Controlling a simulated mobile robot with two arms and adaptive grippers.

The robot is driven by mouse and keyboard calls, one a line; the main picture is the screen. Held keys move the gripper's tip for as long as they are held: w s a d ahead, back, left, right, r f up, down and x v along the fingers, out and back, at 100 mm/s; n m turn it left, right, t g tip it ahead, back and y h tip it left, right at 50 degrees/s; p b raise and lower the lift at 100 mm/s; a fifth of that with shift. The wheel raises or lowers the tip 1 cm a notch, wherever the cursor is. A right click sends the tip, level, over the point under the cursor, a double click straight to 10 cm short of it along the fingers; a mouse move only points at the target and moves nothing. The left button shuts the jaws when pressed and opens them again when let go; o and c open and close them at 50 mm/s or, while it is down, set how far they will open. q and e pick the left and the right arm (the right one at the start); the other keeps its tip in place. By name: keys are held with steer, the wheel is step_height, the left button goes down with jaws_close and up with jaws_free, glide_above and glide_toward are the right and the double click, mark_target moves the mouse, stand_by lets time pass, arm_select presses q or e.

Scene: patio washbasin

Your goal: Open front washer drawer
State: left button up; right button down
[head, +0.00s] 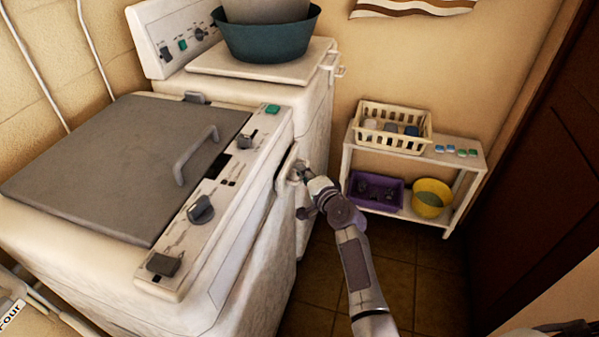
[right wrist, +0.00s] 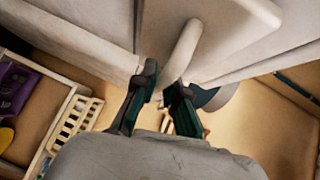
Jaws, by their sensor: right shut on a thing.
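The front-left washer (head: 215,270) is a worn white machine with a grey lid and a control strip. Its drawer front (head: 287,162) is a small pale panel high on the front face, near the far corner. I cannot tell whether it stands out from the face. My right gripper (head: 303,186) is at this panel. In the right wrist view the pale curved drawer handle (right wrist: 186,42) runs down between the dark fingers of the right gripper (right wrist: 166,82), which are shut on it. The handle is mostly hidden in the head view. My left gripper is not in view.
A second white machine (head: 318,110) stands behind, with a teal basin (head: 265,42) on top. A white shelf (head: 462,160) by the back wall holds a cream basket (head: 428,128), a purple crate (head: 375,205) and a yellow bucket (head: 432,192). Tiled floor (head: 400,270) is free before it.

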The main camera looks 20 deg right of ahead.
steer(key=s+d, duration=0.4)
steer(key=d, duration=0.2)
steer(key=shift+s+d, duration=0.15)
steer(key=c, duration=1.2)
jaws_free()
steer(key=v, duration=1.2)
